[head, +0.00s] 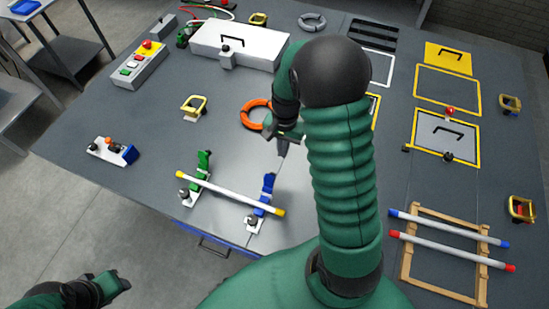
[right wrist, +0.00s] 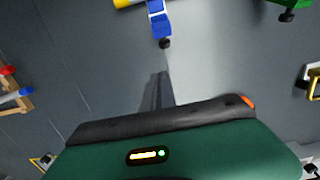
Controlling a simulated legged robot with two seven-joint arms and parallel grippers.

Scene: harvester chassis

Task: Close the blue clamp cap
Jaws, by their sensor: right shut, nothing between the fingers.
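The blue clamp (head: 267,190) stands near the front edge of the table, with a blue upper part rising behind the rod and a white base in front. A white rod with yellow ends (head: 230,194) lies across it and the green clamp (head: 203,164). The blue clamp also shows at the top of the right wrist view (right wrist: 159,24), with a dark knob at its near end. My right gripper (head: 282,149) is shut and empty, behind the blue clamp and apart from it; its fingers (right wrist: 157,80) point toward it. My left gripper (head: 120,282) is at lower left, away from the clamps, its fingers unclear.
An orange ring (head: 254,114) lies behind my right gripper. A wooden frame (head: 408,262) with two rods stands at right. A small block with knobs (head: 106,153) and a yellow-rimmed holder (head: 194,106) are at left. The table between the blue clamp and wooden frame is partly hidden by my right arm.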

